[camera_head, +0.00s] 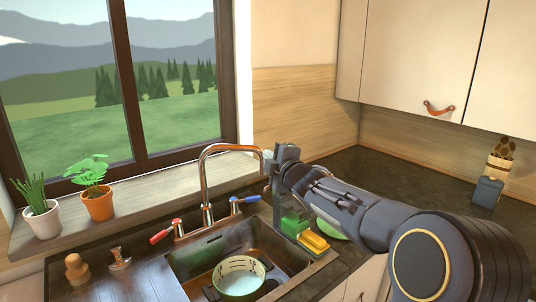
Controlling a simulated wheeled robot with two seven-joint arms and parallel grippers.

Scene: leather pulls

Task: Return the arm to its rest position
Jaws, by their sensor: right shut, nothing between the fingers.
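My right arm comes in from the lower right and reaches over the counter to the right of the sink. My right gripper (268,168) is at the end of it, near the copper faucet (206,180) and above the sink's back right corner. It is shut and empty; its fingertips are small and partly hidden by the wrist. My left gripper is not in view.
The sink (203,257) holds a light pot (239,277). Potted plants (97,205) line the sill. The back right counter (400,173) is mostly clear below the cabinets (425,60).

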